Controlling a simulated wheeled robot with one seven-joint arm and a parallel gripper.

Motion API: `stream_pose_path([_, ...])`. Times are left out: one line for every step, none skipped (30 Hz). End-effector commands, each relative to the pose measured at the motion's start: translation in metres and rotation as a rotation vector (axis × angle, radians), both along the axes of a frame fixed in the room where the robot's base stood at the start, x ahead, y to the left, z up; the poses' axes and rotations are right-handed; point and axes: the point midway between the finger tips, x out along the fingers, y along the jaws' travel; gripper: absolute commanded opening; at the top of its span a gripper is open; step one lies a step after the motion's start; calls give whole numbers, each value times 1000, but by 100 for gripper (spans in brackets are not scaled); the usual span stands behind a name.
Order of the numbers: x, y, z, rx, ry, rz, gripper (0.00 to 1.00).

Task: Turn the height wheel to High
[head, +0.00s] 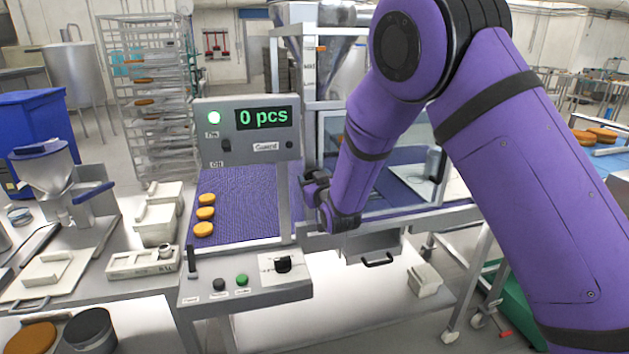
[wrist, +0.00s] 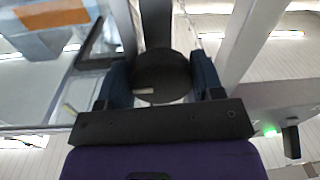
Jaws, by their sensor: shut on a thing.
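The height wheel (wrist: 163,68) is a dark round disc in the wrist view, between the two blue fingers of my gripper (wrist: 160,82). A small pale mark shows near its lower edge. The fingers sit against its left and right sides, and my gripper is shut on it. In the head view my gripper (head: 313,188) is at the machine's frame, just right of the purple belt. There the wheel cannot be told apart from the dark fingers. No High marking is readable in either view.
The control panel (head: 247,132) reads 0 pcs and has a lit green lamp. Several orange rounds (head: 205,213) lie on the purple belt (head: 245,205). A clear guard (head: 405,155) stands right of my gripper. A front panel (head: 243,280) with buttons and a black knob is below.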

Motion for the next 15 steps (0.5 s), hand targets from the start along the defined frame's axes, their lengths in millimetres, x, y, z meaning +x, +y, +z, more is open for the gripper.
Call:
stream_pose_path([-1, 0, -2, -2, 5, -1, 65])
stream_pose_path([-1, 0, -2, -2, 5, -1, 72])
stream_pose_path([-1, 0, -2, -1, 4, -1, 81])
stream_pose_path([-1, 0, -2, -1, 4, -1, 86])
stream_pose_path([0, 0, -2, -1, 4, -1, 86])
stream_pose_path([0, 0, -1, -1, 3, 0, 86])
stream_pose_path([0, 0, -1, -1, 3, 0, 86])
stream_pose_path([0, 0, -1, -1, 3, 0, 86])
stream_pose_path([0, 0, -1, -2, 2, 0, 86])
stream_pose_path([0, 0, -1, -2, 2, 0, 86])
stream_pose_path([0, 0, -1, -2, 2, 0, 86])
stream_pose_path([-1, 0, -1, -2, 2, 0, 86])
stream_pose_path([-2, -1, -1, -2, 2, 0, 86])
stream_pose_path([-3, -1, -1, -2, 2, 0, 86])
stream_pose_path([-6, -2, -1, -1, 2, 0, 86])
